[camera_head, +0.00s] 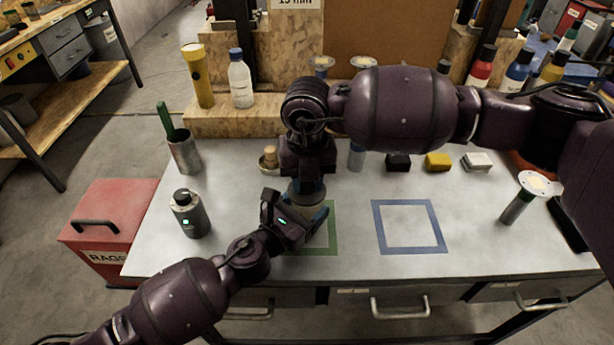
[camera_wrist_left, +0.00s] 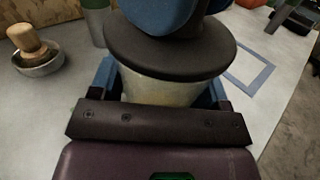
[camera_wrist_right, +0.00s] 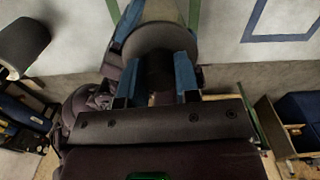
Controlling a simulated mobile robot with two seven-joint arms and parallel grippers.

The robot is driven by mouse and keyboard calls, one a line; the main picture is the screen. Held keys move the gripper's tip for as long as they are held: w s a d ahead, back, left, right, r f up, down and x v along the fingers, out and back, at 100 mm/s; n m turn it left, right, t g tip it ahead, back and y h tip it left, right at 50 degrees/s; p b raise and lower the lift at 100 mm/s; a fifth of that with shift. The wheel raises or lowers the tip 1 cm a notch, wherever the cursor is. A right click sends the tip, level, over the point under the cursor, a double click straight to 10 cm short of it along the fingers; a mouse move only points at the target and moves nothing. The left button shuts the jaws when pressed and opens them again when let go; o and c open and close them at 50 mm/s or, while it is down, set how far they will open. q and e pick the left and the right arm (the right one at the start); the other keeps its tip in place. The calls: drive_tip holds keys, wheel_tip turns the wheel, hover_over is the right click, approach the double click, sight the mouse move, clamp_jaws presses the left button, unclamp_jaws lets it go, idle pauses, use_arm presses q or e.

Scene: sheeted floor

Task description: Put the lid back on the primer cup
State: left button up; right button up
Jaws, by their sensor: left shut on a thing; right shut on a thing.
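The primer cup (camera_head: 312,210), pale and beige, stands upright at the green square outline (camera_head: 333,228). My left gripper (camera_head: 292,212) is shut around its side; in the left wrist view the cup wall (camera_wrist_left: 165,91) sits between the blue fingers. The dark round lid (camera_wrist_left: 170,47) is level over the cup's mouth, with no clear gap showing; whether it is fully seated I cannot tell. My right gripper (camera_head: 308,184) comes from above, and in the right wrist view its blue fingers are shut on the knob of the lid (camera_wrist_right: 160,38).
A blue square outline (camera_head: 409,227) on the bench is empty. A grey canister (camera_head: 189,214) and a metal pot with a green handle (camera_head: 183,154) stand left. Behind are a small bowl with a wooden-handled brush (camera_head: 269,160) and black, yellow and white blocks (camera_head: 437,162).

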drive_tip(key=shift+f, duration=0.25)
drive_tip(key=o, duration=0.9)
drive_tip(key=shift+o, duration=0.2)
wheel_tip(320, 180, up, 12)
use_arm(q)
drive_tip(key=o, duration=1.4)
drive_tip(key=shift+c, duration=0.2)
drive_tip(key=shift+s, duration=0.1)
